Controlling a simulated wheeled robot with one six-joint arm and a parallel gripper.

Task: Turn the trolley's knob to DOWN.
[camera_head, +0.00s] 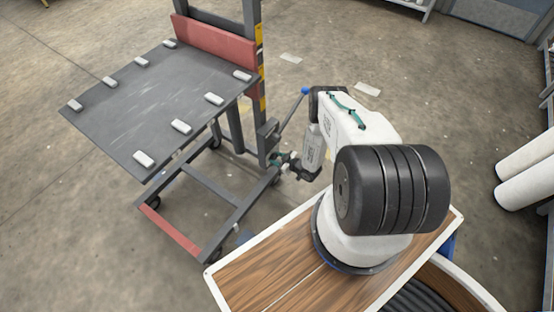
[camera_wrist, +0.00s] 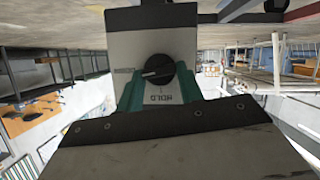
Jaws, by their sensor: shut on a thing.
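The trolley is a dark grey lift trolley with a flat platform (camera_head: 160,100), at the left in the head view. Its black round knob (camera_wrist: 158,70) shows in the wrist view on a light grey box face (camera_wrist: 150,45). The word HOLD reads upside down just below the knob, and a small pale mark sits left of it. A thin light line on the knob points left. My gripper (camera_head: 282,160) is at the trolley's mast foot, with teal fingers (camera_wrist: 160,85) on both sides of the knob, shut on it. The fingertip contact is partly hidden, and no DOWN label is readable.
The trolley's mast (camera_head: 250,80) stands close left of my gripper. A blue-tipped lever (camera_head: 305,91) rises between mast and arm. Low base legs (camera_head: 195,190) spread beneath the platform. White rolls (camera_head: 525,165) lie at the right. Open floor lies behind the arm.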

